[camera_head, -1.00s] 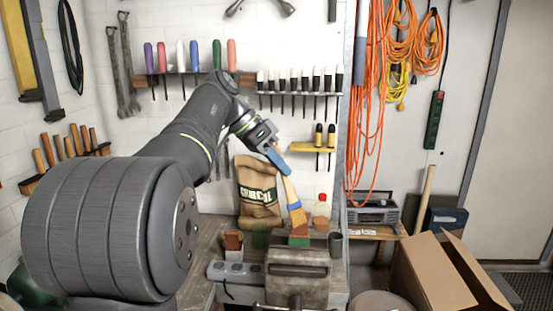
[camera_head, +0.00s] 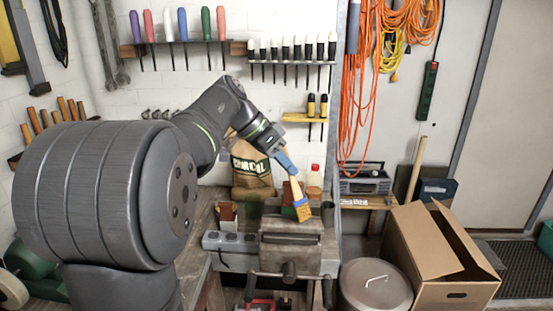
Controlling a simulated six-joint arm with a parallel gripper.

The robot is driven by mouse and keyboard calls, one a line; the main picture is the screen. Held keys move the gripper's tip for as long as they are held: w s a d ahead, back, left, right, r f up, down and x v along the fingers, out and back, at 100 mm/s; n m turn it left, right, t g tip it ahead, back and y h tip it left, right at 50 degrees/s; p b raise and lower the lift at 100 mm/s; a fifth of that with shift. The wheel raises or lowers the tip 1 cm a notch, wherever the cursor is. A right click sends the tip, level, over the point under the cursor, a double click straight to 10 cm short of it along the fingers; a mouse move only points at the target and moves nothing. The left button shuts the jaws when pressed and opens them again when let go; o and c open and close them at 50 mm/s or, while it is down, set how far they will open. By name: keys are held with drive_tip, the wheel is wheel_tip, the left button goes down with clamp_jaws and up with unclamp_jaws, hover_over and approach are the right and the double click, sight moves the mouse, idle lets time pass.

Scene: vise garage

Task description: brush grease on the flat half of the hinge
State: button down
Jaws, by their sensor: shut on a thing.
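My gripper (camera_head: 285,163) has blue fingers shut on the wooden handle of a brush (camera_head: 294,186). The brush has a blue band (camera_head: 299,202) and tan bristles (camera_head: 303,214), which point down and slightly right. The bristles show just above the far right part of the grey vise (camera_head: 290,247) on the workbench. I cannot tell whether they touch anything. I cannot make out the hinge or its flat half in this view. I see no separate grease either.
Behind the vise stand a charcoal sack (camera_head: 251,170) and a red-capped bottle (camera_head: 314,180). A grey power strip (camera_head: 230,241) lies left of the vise. A lidded metal bin (camera_head: 375,287) and an open cardboard box (camera_head: 436,254) stand to the right.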

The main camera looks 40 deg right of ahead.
drive_tip(key=shift+s+d+f, duration=0.15)
drive_tip(key=shift+f, duration=0.3)
drive_tip(key=shift+s+d+f, duration=0.1)
drive_tip(key=shift+f, duration=0.3)
drive_tip(key=w+a+r, duration=0.3)
drive_tip(key=r, duration=0.8)
drive_tip(key=shift+r, duration=0.1)
wheel_tip(320, 180, down, 7)
drive_tip(key=a+t+h, duration=0.1)
drive_tip(key=t+h, duration=0.1)
drive_tip(key=t, duration=0.2)
drive_tip(key=shift+w+r+t, duration=0.2)
drive_tip(key=shift+w+t, duration=0.1)
idle(0.8)
